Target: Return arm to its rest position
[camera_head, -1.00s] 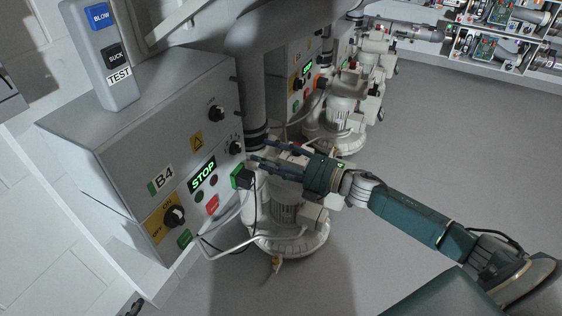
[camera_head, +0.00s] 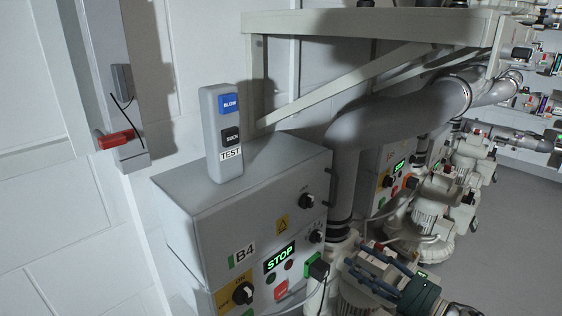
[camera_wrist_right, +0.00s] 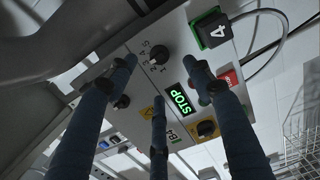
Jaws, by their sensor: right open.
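My right gripper (camera_head: 352,272) is at the lower right of the head view, beside the right edge of the grey B4 control box (camera_head: 215,250). Its long blue fingers are spread and point left toward the box, with nothing between them. Only part of my right arm shows in the head view. My left gripper is not in view.
A TEST pendant (camera_head: 222,135) with BLOW and SUCK buttons stands on the box. A thick grey pipe (camera_head: 400,115) runs behind, under a white bracketed shelf (camera_head: 370,22). Blower machines (camera_head: 430,215) line the right. Open grey floor (camera_head: 505,225) lies at right.

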